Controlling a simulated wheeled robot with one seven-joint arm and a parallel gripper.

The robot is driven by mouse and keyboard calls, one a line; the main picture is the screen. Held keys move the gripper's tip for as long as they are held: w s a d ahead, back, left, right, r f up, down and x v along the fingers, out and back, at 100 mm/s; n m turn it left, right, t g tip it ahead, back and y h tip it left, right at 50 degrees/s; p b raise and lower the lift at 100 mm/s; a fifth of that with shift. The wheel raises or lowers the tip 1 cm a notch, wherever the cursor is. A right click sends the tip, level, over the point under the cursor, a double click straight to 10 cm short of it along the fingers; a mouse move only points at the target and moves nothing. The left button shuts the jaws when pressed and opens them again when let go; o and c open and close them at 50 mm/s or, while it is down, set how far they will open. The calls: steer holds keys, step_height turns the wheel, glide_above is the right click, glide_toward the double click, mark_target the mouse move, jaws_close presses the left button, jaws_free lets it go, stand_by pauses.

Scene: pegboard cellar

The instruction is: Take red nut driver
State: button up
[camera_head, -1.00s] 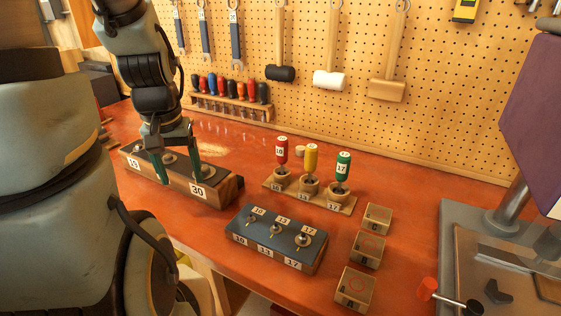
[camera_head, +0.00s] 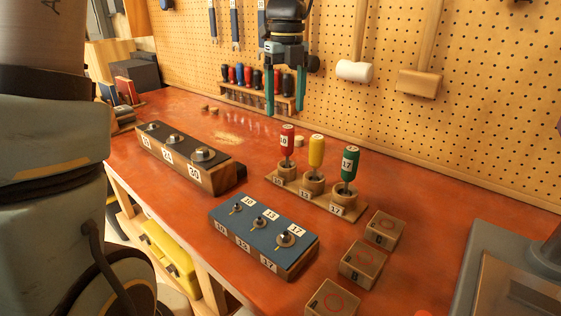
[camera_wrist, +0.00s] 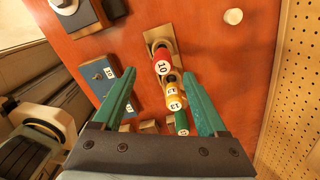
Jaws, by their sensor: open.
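The red nut driver (camera_head: 287,142), marked 10, stands upright in the left holder of a small wooden stand (camera_head: 344,209). Beside it stand a yellow driver (camera_head: 316,151) and a green driver (camera_head: 349,161) marked 17. My gripper (camera_head: 285,113) is open and empty, pointing down, and appears above and slightly left of the red driver in the head view. In the wrist view, the red driver (camera_wrist: 163,61) shows beyond the space between the open fingers (camera_wrist: 165,105), apart from them. The yellow driver (camera_wrist: 174,97) and green driver (camera_wrist: 181,122) also show there.
A blue block with nuts (camera_head: 262,234) lies in front of the stand, and a longer dark-topped block (camera_head: 188,153) to its left. Several small wooden blocks (camera_head: 362,262) stand at the right. A rack of screwdrivers (camera_head: 240,98) is at the back by the pegboard (camera_head: 480,110).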

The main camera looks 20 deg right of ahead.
mark_target(287, 144)
steer(key=shift+s+d+m, duration=0.1)
steer(key=shift+d+m, duration=0.2)
steer(key=shift+m, duration=0.1)
steer(key=shift+f, duration=0.3)
step_height(287, 144, down, 10)
steer(key=p, duration=0.2)
steer(key=shift+s+a+p, duration=0.1)
steer(key=shift+p, duration=0.2)
jaws_close()
